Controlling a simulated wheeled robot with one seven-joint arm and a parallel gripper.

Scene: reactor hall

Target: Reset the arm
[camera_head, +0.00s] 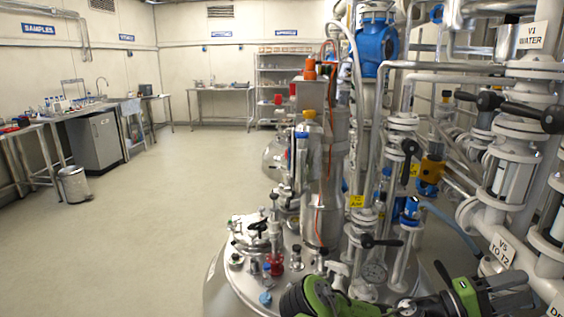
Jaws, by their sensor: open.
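My arm, green and black, lies low across the bottom right of the head view, in front of the reactor vessel's lid (240,285). My gripper (516,290) is at its right end, close to the white pipework marked "V5 TO T2" (502,250). The gripper is open, and I see nothing held in it. Whether it touches the pipe behind it I cannot tell. The lower part of the arm is cut off by the picture's bottom edge.
White valve columns and pipes crowd the right side, with a "V1 WATER" sign (534,35) and black valve handles (515,108). A steel bin (73,184) stands by the left benches. Shelves (281,85) stand at the back. The floor (150,220) at left is clear.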

